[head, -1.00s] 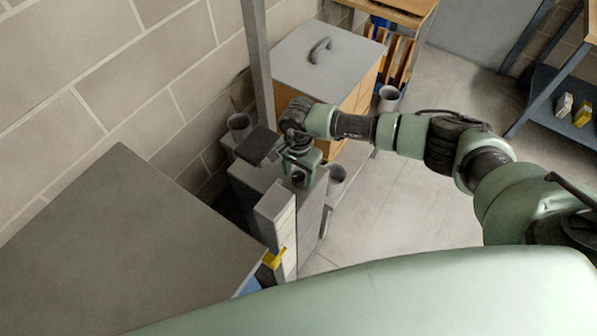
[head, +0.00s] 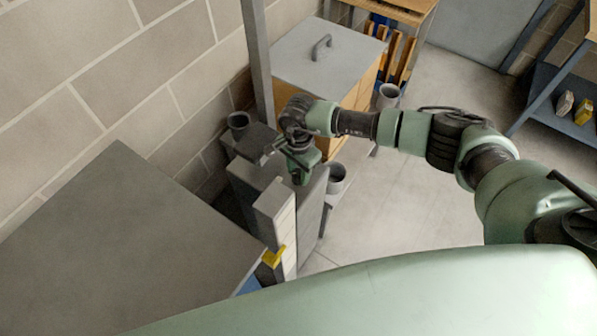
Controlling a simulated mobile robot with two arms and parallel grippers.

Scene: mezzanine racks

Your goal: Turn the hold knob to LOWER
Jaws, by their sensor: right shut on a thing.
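My right gripper (head: 303,168) is at the top of a narrow grey unit (head: 262,178), its arm reaching in from the right. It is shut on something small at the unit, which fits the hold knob. The knob itself, its LOWER mark and the fingertips are hidden behind the gripper and wrist, so I cannot read the setting. My left gripper is not in view.
A grey flat top (head: 120,235) fills the lower left. A wooden box with a grey handled lid (head: 325,55) stands behind the gripper. Grey cups (head: 337,178) flank the unit. A thin grey post (head: 258,65) rises close to the wrist.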

